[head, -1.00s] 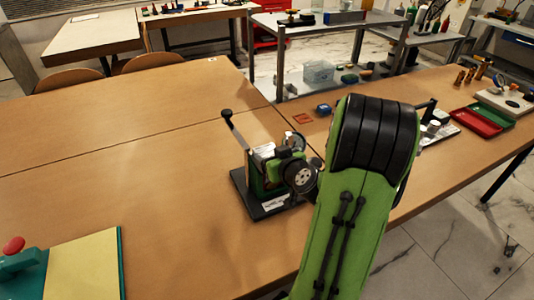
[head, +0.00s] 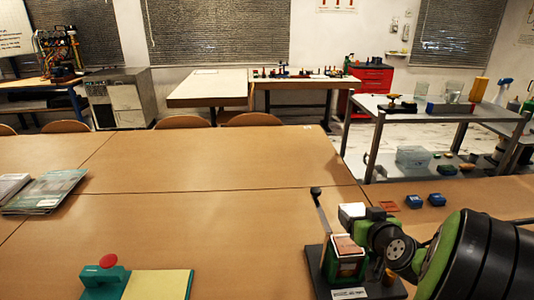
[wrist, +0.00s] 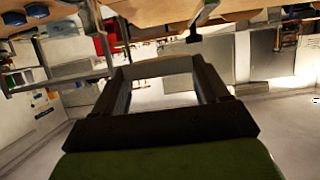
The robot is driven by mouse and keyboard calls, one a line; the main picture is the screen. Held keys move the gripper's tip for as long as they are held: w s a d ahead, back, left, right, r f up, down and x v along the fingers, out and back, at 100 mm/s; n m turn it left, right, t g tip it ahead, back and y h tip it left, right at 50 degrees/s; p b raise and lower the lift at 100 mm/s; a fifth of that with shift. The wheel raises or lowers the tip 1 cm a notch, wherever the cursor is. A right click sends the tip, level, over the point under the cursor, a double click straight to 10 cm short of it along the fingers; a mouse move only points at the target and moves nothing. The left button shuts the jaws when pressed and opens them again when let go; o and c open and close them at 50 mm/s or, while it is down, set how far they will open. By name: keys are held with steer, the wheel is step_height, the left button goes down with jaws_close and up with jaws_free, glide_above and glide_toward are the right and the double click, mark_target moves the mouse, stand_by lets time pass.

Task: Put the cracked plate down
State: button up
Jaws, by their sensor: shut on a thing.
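In the wrist view, my gripper (wrist: 157,75) has its two dark fingers shut on a thin tan piece (wrist: 156,68), seen edge-on across the fingertips. I take it to be the cracked plate; no crack shows from this angle. In the head view, my green and black arm (head: 452,250) comes in at the lower right, beside the gauge rig (head: 318,268). The rig has a dark base, a lever with a black knob, a green block and a reddish-brown face.
The wooden table (head: 230,225) is clear left of the rig. A green block with a red button (head: 104,275) and a yellow panel (head: 158,285) lie at the front. Magazines (head: 45,190) lie at left. Small blue boxes (head: 437,199) and a metal shelf (head: 400,115) are at right.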

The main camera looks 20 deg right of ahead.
steer(key=w+a+r+n+y+p, duration=0.15)
steer(key=w+a+p, duration=0.4)
steer(key=a, duration=0.65)
steer(key=w+a+r+n+y+p, duration=0.15)
steer(key=w+a+p, duration=0.45)
steer(key=a, duration=0.7)
steer(key=s+d+f+m+h+b, duration=0.1)
steer(key=s+d+b, duration=0.1)
steer(key=d, duration=0.4)
steer(key=s+d+f+h+b, duration=0.1)
steer(key=s+d+b, duration=0.1)
steer(key=d+b, duration=0.2)
steer(key=s+d+f+m+b, duration=0.1)
steer(key=s+d+f+b, duration=0.1)
steer(key=d, duration=0.8)
steer(key=shift+s+d+f+m+h+b, duration=0.1)
steer(key=shift+s+m+h+b, duration=0.25)
steer(key=shift+b, duration=0.45)
steer(key=s+d, duration=0.1)
steer(key=s+d+b, duration=0.1)
steer(key=s+d, duration=0.1)
steer(key=s+d+b, duration=0.1)
steer(key=shift+s+d+r, duration=0.25)
steer(key=shift+d+r, duration=0.05)
steer(key=shift+r, duration=0.1)
steer(key=shift+s+d+r, duration=0.1)
steer(key=shift+r, duration=0.05)
